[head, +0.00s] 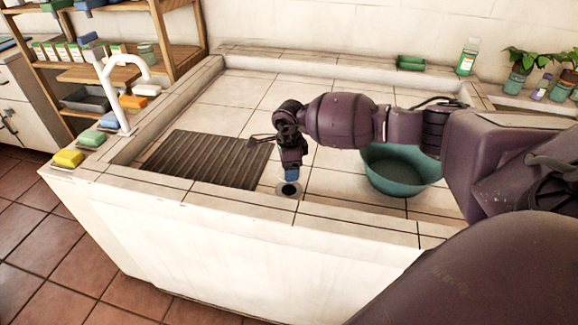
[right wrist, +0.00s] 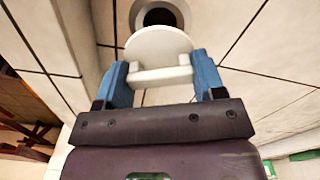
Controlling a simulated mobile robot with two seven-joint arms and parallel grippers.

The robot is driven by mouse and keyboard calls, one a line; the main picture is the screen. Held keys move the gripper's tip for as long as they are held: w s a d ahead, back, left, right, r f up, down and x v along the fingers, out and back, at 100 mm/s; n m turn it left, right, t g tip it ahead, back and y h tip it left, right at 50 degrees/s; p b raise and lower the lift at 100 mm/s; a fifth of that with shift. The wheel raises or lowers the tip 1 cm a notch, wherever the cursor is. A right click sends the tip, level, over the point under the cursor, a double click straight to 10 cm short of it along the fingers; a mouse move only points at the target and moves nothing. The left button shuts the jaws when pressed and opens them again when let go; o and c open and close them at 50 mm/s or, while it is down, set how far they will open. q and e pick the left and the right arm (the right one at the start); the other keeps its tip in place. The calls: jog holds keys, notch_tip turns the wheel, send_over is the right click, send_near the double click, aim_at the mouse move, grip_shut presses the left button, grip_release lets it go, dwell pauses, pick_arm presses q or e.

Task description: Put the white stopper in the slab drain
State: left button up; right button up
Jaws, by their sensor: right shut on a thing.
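The white stopper (right wrist: 158,48) is a round disc with a raised grip bar. In the right wrist view my right gripper (right wrist: 162,78) is shut on that bar with its blue fingers. The slab drain (right wrist: 160,14) is a dark round hole in a pale ring, just beyond the stopper, which partly covers the ring's near edge. In the head view the drain (head: 288,190) lies in the tiled slab near its front edge. My right gripper (head: 291,174) points down just above and behind it. The stopper is hard to make out there. My left gripper is not in view.
A dark ribbed mat (head: 208,159) lies left of the drain. A teal basin (head: 400,172) stands to the right, partly behind my arm. A white tap (head: 122,85) and sponges line the left ledge. A raised rim (head: 330,218) runs along the front.

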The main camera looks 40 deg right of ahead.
jog(key=shift+f+b, duration=0.5)
jog(key=shift+f, duration=0.8)
jog(key=shift+w+f+b, duration=0.1)
jog(key=shift+f+b, duration=0.55)
jog(key=shift+f, duration=0.9)
jog(key=shift+f, duration=0.15)
jog(key=shift+f+b, duration=0.3)
jog(key=shift+f, duration=0.1)
jog(key=o, duration=0.7)
